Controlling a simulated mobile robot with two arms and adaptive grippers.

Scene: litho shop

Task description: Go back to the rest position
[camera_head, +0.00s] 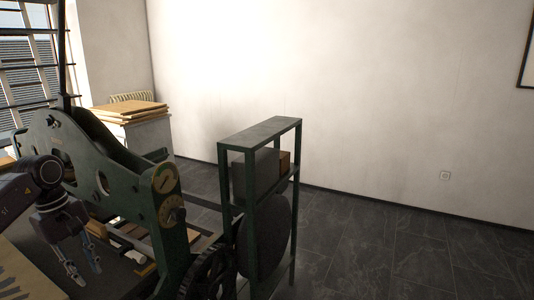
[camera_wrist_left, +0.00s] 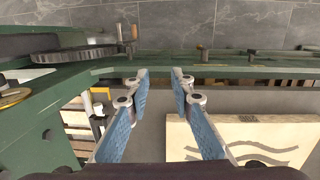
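My left gripper (camera_head: 83,269) hangs at the lower left in the head view, fingers pointing down beside the green press (camera_head: 110,175). In the left wrist view the two blue-padded fingers of this gripper (camera_wrist_left: 160,85) stand apart with nothing between them. Below it lie a grey flat surface and a pale board with dark wavy marks (camera_wrist_left: 245,140); the board also shows at the lower left edge of the head view (camera_head: 18,275). My right gripper is in neither view.
The press's green side frame and dark gear wheel (camera_head: 212,275) stand close to my left arm. A green metal stand (camera_head: 262,130) holds a grey box. A white cabinet with boards (camera_head: 130,108) stands by the wall. Tiled floor (camera_head: 390,250) at right is clear.

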